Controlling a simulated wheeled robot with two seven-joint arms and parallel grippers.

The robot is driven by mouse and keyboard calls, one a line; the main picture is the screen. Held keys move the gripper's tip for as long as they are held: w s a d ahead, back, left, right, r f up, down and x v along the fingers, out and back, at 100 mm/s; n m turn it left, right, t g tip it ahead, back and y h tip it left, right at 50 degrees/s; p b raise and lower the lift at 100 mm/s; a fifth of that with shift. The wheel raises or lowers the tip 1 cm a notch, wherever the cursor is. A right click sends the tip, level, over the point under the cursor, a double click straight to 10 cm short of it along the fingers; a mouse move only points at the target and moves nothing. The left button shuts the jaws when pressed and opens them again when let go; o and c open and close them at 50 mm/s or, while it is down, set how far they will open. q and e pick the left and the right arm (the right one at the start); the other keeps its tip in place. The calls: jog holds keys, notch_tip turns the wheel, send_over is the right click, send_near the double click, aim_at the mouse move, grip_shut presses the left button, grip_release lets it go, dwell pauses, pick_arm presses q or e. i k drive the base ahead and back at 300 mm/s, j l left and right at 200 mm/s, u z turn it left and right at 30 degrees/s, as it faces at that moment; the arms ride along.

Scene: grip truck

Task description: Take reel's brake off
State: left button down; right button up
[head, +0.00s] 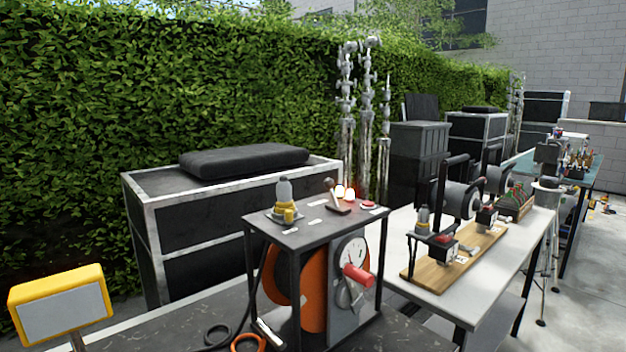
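The reel (312,285) is an orange drum inside a dark metal stand (318,232) in the middle foreground. A grey side plate on it carries a round white dial (350,255) and a crank with a red handle (358,275). Which part is the brake is not marked clearly enough to tell. Neither of my grippers is in view.
A bottle and yellow pieces sit on a small tray (284,217) on the stand. A yellow-framed panel (62,302) stands at lower left. A black cable (220,335) lies near the reel. A white table (440,300) with a wooden board and devices is to the right.

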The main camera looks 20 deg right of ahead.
aim_at(329, 183)
jog(key=i+l+u, duration=0.15)
jog(key=l+u, duration=0.3)
jog(key=l, duration=0.25)
jog(key=l+u, duration=0.45)
jog(key=l, duration=0.25)
jog(key=k+l+u, duration=0.1)
jog(key=l+u, duration=0.35)
jog(key=l, duration=0.3)
